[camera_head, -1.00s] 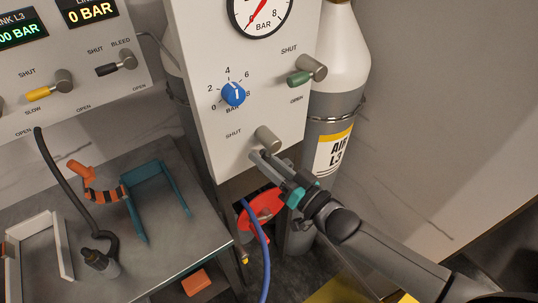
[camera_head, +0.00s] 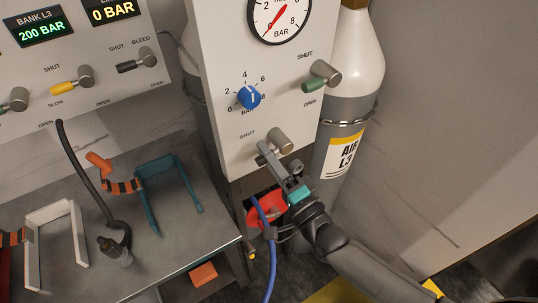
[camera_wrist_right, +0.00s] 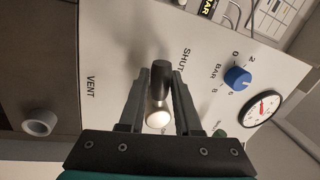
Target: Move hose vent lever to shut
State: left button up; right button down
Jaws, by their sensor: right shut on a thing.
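The hose vent lever sits at the bottom of the white panel (camera_head: 225,55). Its round metal hub (camera_head: 280,141) shows in the head view, right of and slightly below a SHUT label, with its handle largely hidden by my gripper. In the wrist view the lever's dark handle (camera_wrist_right: 160,76) points to the panel's left from the hub, beside the SHUT label; VENT is printed below. My right gripper (camera_head: 264,151) is shut on the lever, with a finger on each side of the handle in the wrist view (camera_wrist_right: 160,85). My left gripper is out of view.
A blue knob (camera_head: 249,97), a green-handled lever (camera_head: 315,84) and a gauge (camera_head: 281,14) are higher on the panel. A grey cylinder (camera_head: 344,135) stands at its right. A blue hose (camera_head: 269,255) hangs below. A grey bench (camera_head: 165,255) with brackets lies left.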

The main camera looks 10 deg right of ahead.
jog(key=shift+r+m+h, duration=0.15)
jog(key=shift+r+m, duration=0.1)
jog(key=shift+m, duration=0.4)
jog(key=shift+r+m+h, duration=0.15)
jog(key=shift+r+m, duration=0.05)
jog(key=shift+m, duration=0.45)
jog(key=c, duration=0.6)
grip_release()
jog(key=b+v, duration=0.1)
jog(key=v, duration=1.4)
jog(key=shift+b, duration=0.4)
jog(key=shift+s+a+f, duration=0.1)
jog(key=shift+s, duration=0.05)
